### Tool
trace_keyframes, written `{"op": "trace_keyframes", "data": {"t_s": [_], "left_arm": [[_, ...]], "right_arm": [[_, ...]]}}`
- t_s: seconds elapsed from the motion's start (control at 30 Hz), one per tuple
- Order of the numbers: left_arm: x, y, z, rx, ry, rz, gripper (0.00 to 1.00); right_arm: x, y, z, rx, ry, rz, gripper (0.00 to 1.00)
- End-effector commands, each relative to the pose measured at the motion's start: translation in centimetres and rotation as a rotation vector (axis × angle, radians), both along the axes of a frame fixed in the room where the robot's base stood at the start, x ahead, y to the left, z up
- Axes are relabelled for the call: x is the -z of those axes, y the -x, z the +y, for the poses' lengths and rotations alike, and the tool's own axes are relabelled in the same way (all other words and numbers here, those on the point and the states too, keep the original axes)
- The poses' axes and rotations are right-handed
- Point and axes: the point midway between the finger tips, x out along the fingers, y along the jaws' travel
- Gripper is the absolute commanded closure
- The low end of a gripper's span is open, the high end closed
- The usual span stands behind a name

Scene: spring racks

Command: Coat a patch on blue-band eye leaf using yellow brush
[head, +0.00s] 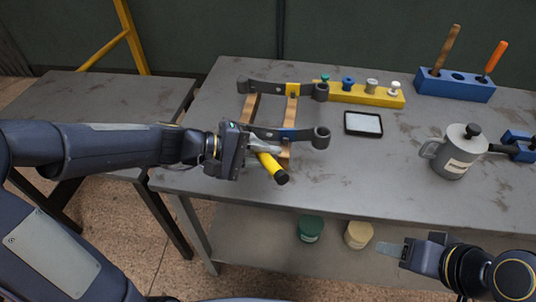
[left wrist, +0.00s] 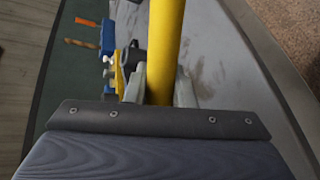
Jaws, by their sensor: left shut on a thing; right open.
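The blue-band eye leaf (head: 318,139) is a dark strip with a rolled eye at its right end. It lies across wooden rails on the table, and its left part is partly hidden behind my left gripper. My left gripper (head: 264,147) is shut on the yellow brush (head: 272,167), just in front of this leaf. The brush handle is tilted, with its black end toward the lower right; its bristles cannot be made out. The yellow handle (left wrist: 167,45) also shows between the fingers in the left wrist view. My right gripper (head: 392,249) is open and empty, in front of the table.
A yellow-band eye leaf (head: 268,88) lies farther back on the wooden rails (head: 292,107). Behind stand a yellow block with several knobs (head: 365,96) and a blue holder (head: 455,87) with tools. A black-rimmed tray (head: 363,124) and a grey pot (head: 455,155) stand right.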

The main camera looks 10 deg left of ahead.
Motion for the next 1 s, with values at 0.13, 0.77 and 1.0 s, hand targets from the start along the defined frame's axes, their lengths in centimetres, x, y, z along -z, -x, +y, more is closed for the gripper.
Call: {"op": "trace_keyframes", "data": {"t_s": [0.13, 0.77, 1.0], "left_arm": [[0.0, 0.8, 0.0, 0.000, 0.000, -0.002, 1.00], [0.0, 6.0, 0.1, 0.000, 0.000, -0.001, 1.00], [0.0, 6.0, 0.1, 0.000, 0.000, 0.000, 1.00]], "right_arm": [[0.3, 0.0, 0.0, 0.000, 0.000, 0.000, 0.51], [1.1, 0.0, 0.0, 0.000, 0.000, 0.000, 0.51], [1.1, 0.0, 0.0, 0.000, 0.000, 0.000, 0.51]]}}
